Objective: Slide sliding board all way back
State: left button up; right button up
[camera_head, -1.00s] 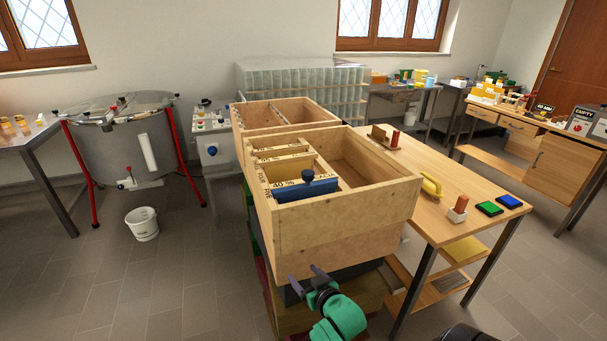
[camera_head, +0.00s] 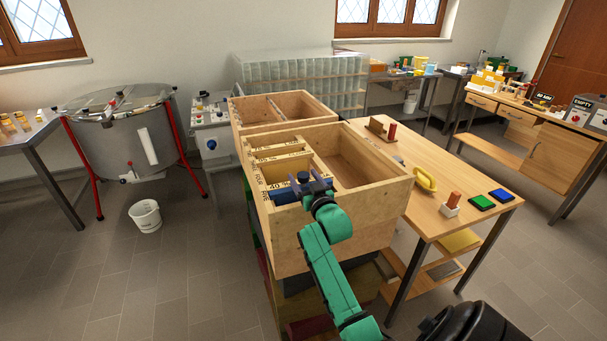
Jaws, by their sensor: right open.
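The wooden settling tank (camera_head: 330,220) stands in the middle, with a large open compartment on its right and smaller ones on its left. My right gripper (camera_head: 309,184), on the green arm, is over the near wall at the board. The gripper hides part of the board. My left gripper is not in view.
A second wooden tank (camera_head: 285,108) stands directly behind. A wooden table (camera_head: 455,180) on the right holds a yellow-handled tool (camera_head: 425,180) and green and blue pads. A steel drum (camera_head: 120,140) and white bucket (camera_head: 145,215) are left; floor between is clear.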

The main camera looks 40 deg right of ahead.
jog(key=shift+w, duration=0.35)
grip_shut()
dwell(1.2)
